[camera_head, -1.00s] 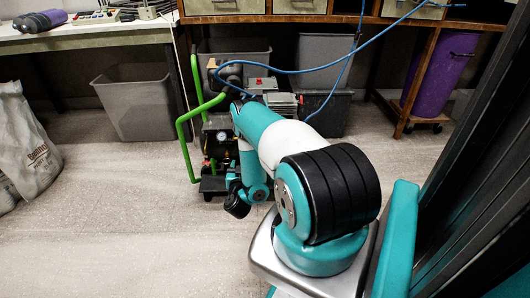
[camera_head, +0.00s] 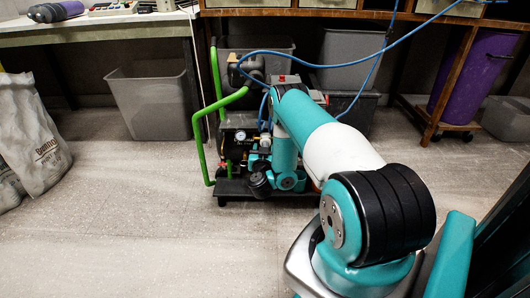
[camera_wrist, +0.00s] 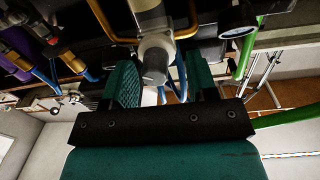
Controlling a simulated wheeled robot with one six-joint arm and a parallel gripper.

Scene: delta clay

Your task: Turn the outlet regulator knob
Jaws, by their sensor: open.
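The air compressor (camera_head: 232,175) with a green tube handle stands on the floor ahead, partly hidden by my arm. A round white gauge (camera_head: 240,135) shows on its front. My gripper (camera_wrist: 163,88) is open, with one teal finger on each side of the knob. The knob's end lies between the fingers, with gaps visible at its sides. I cannot tell how deep it sits. In the head view my gripper's fingers cannot be made out.
Green tubing (camera_wrist: 247,50) and a dark round gauge (camera_wrist: 237,18) are close to the right finger in the wrist view. A blue hose (camera_head: 325,66) runs above the compressor. A grey bin (camera_head: 150,100) stands left. The floor (camera_head: 130,215) in front is clear.

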